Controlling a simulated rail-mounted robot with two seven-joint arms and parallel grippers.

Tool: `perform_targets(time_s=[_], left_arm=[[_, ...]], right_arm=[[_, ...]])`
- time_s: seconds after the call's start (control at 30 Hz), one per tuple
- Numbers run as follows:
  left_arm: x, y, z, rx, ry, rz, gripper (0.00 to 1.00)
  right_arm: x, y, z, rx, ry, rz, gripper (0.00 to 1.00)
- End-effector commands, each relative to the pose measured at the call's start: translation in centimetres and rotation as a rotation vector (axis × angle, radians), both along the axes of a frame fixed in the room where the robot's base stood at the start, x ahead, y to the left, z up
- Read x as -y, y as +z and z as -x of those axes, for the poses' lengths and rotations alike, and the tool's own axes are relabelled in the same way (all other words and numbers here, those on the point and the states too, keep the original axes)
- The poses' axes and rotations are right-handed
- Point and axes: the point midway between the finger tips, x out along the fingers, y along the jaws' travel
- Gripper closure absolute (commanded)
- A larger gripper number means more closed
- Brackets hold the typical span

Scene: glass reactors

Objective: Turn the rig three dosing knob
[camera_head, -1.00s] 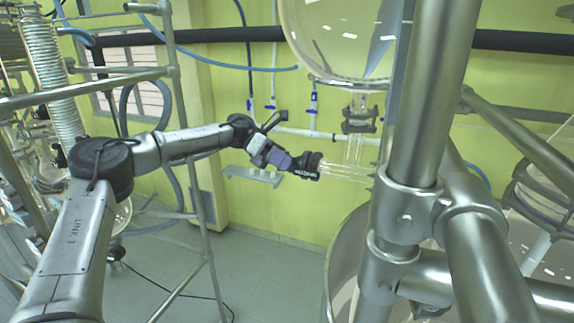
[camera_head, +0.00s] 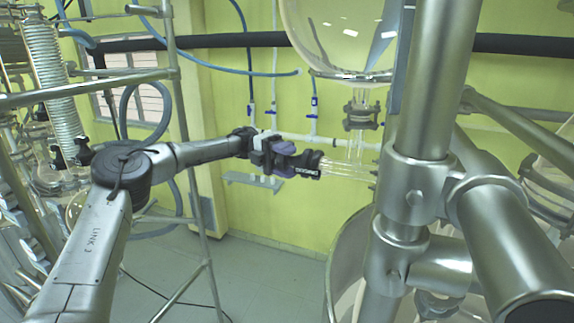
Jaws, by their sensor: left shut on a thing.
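The dosing knob (camera_head: 307,165) is a black knob at the left end of a horizontal clear glass tube (camera_head: 345,170). The tube joins the vertical glass below the big round flask. My left gripper (camera_head: 289,160) reaches it from the left and is shut on the knob; the fingers partly hide the knob's near end. My right gripper does not show.
A round glass flask (camera_head: 340,35) hangs above the knob. Thick steel rig pipes (camera_head: 425,110) with clamps fill the right side. A steel frame (camera_head: 185,130) stands behind my left arm. Blue-handled valves (camera_head: 313,105) are on the wall.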

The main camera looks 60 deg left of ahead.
Motion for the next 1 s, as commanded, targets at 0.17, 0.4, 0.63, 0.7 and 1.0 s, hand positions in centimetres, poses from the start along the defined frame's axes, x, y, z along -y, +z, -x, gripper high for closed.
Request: perform_targets(time_s=[0.17,0.4,0.63,0.7,1.0], left_arm=[[0.0,-0.1,0.0,-0.132,0.000,0.104,0.71],[0.0,0.0,0.1,-0.313,-0.001,0.246,0.71],[-0.1,0.2,0.0,-0.486,-0.001,0.379,0.71],[-0.1,0.2,0.0,-0.537,-0.002,0.419,0.71],[-0.1,0.4,0.0,-0.763,-0.003,0.593,0.71]], right_arm=[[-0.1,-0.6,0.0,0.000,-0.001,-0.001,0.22],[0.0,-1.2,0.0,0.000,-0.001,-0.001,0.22],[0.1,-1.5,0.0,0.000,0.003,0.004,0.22],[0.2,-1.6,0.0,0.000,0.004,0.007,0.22],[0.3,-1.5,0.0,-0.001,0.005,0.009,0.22]])
